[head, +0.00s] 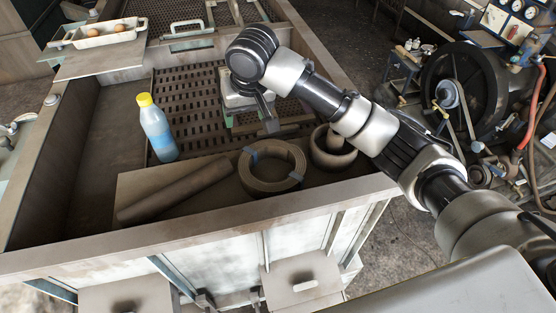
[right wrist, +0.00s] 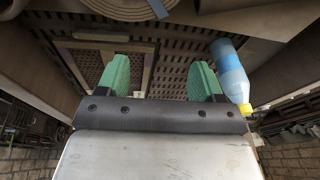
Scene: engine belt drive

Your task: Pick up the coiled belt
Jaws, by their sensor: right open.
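The coiled belt (head: 258,185) is a flat grey-brown ring with blue ties. It lies on a board at the near side of the large metal bench. In the right wrist view, part of the coil (right wrist: 112,14) shows at the top left edge, cut off by the frame. My right gripper (head: 246,104) is over the slotted plate, beyond the coil and apart from it. Its green-padded fingers (right wrist: 160,80) stand wide apart with nothing between them. In the head view my wrist partly hides them. My left gripper is not in view.
A blue bottle with a yellow cap (head: 156,128) stands left of the coil. A grey roll (head: 175,192) lies to the coil's left, and a round ring-shaped part (head: 332,150) sits close on its right. The bench's raised front rim (head: 215,223) runs along the near side.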

